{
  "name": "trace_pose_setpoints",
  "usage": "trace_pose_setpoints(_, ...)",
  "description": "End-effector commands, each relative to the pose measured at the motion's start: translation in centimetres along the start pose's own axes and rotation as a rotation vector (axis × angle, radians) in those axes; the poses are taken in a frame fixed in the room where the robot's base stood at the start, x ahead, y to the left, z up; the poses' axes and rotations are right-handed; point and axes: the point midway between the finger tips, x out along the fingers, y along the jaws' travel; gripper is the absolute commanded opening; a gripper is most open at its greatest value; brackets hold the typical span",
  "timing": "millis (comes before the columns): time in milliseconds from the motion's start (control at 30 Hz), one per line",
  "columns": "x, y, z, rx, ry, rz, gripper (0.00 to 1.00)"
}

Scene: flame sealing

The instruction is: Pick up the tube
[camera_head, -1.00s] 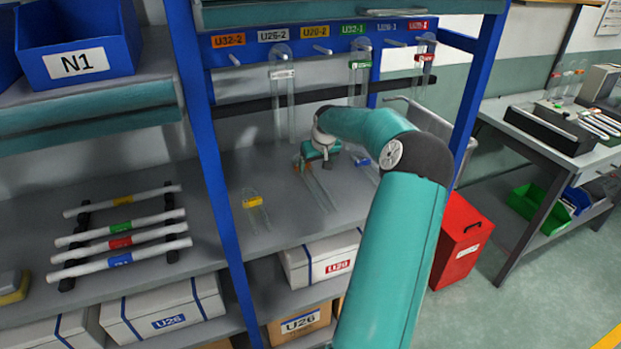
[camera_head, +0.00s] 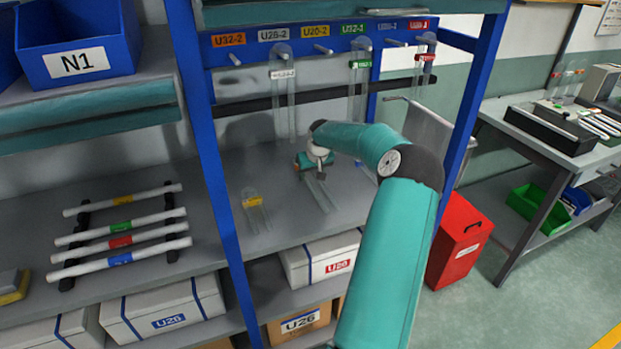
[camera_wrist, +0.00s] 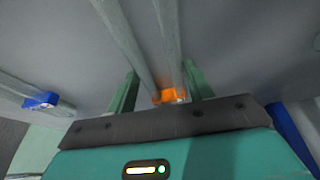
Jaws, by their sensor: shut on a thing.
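A clear U-shaped tube with an orange label (camera_wrist: 168,97) lies between the fingers of my gripper (camera_wrist: 162,84) in the wrist view, its two legs running away from the camera. My gripper is shut on it near the label. In the head view my gripper (camera_head: 314,166) is over the middle of the shelf, and the tube's legs (camera_head: 321,194) stick out toward the front. My gripper hides part of the tube. I cannot tell whether the tube is clear of the shelf surface.
A yellow-labelled tube (camera_head: 252,201) lies on the shelf to the left. A blue-labelled tube (camera_wrist: 40,101) is at left in the wrist view. A blue post (camera_head: 212,150) stands left of my arm. A red bin (camera_head: 459,240) stands right.

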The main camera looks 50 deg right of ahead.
Motion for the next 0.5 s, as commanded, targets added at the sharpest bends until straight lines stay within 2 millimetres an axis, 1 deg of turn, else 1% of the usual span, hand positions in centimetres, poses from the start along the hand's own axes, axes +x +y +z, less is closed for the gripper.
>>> trace_pose_setpoints(267, -0.1, 0.0, -0.1, 0.0, 0.0, 0.0, 0.27)
trace_pose_setpoints(367, -0.6, 0.0, -0.2, 0.001, 0.0, 0.001, 0.27)
trace_pose_setpoints(500, -1.7, 0.0, -0.8, -0.001, 0.002, 0.001, 0.27)
